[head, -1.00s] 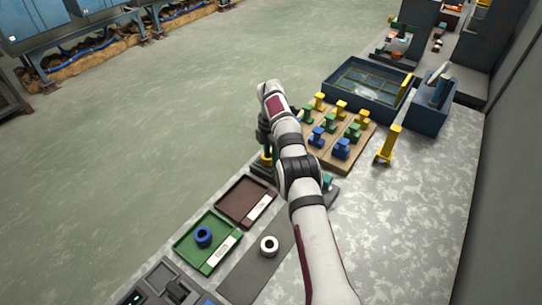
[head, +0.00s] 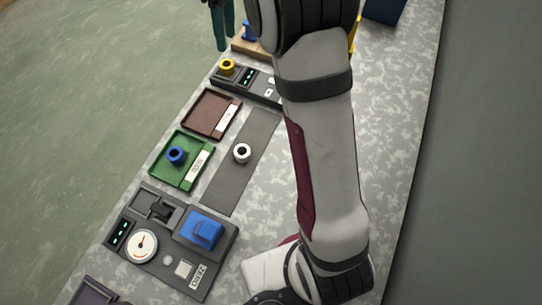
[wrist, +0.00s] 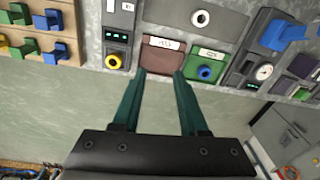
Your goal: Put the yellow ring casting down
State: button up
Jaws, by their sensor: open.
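The yellow ring casting (head: 227,66) sits on a dark device with green lights (head: 249,77) near the bench's left edge. It also shows in the wrist view (wrist: 113,61), left of my gripper and apart from it. My gripper (wrist: 159,76) is open and empty, with its two teal fingers spread below the brown tray in the wrist view. In the head view only part of my gripper shows at the top edge (head: 222,28).
A brown tray (head: 196,127) and a green tray (head: 160,172) holding a blue ring (head: 176,156) line the bench edge. A white ring (head: 241,153) lies on a grey strip (head: 222,188). A gauge panel (head: 150,273) stands nearer. Colored pieces stand on a wooden board (wrist: 68,54).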

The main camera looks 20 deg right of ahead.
jog(key=s+a+r+m, duration=0.15)
jog(key=s+m, duration=0.65)
jog(key=s, duration=0.9)
jog(key=s+f+m, duration=0.3)
jog(key=s+m, duration=0.1)
jog(key=s, duration=0.3)
jog(key=s+f+m+y, duration=0.1)
jog(key=s+f+m, duration=0.2)
jog(key=s, duration=0.5)
jog(key=shift+s+a+f+m, duration=0.15)
jog(key=shift+s+a+m, duration=0.15)
jog(key=shift+a+m, duration=0.2)
